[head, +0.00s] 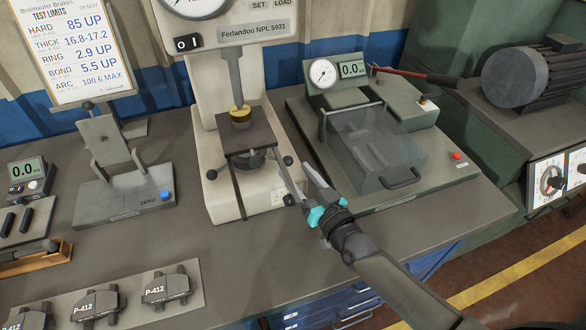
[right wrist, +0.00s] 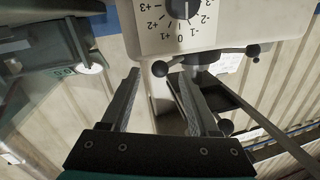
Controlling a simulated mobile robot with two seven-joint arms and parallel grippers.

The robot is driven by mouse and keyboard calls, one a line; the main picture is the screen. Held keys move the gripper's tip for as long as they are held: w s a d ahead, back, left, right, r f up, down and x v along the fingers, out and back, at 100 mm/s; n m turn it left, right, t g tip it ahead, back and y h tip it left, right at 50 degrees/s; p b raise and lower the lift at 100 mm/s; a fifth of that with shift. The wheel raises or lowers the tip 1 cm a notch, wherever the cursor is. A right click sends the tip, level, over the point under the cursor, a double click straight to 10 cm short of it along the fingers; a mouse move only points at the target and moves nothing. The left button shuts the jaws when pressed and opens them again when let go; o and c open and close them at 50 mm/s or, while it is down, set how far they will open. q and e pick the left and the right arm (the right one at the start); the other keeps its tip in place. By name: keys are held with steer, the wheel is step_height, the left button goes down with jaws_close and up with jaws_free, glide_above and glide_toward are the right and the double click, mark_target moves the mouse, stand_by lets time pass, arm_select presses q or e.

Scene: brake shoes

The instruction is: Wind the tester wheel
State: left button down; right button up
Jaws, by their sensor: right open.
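The tester (head: 207,125) is a cream hardness machine labelled Ferlandou NPL 5931. Its wheel (head: 250,160) sits below the square dark platform (head: 245,130) and has spokes ending in black ball knobs. My right gripper (head: 294,161) is open at the right side of the wheel. Other knobs show to the right of the fingers. My left gripper is not in view.
A green gauge device with a clear cover (head: 375,140) stands close to the right of my right gripper. A grey zero stand (head: 125,195) is to the left. P-412 brake pads (head: 165,288) lie front left. Bare bench lies in front of the tester.

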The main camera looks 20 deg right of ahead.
steer(key=shift+x, duration=1.3)
jaws_close()
stand_by(0.5)
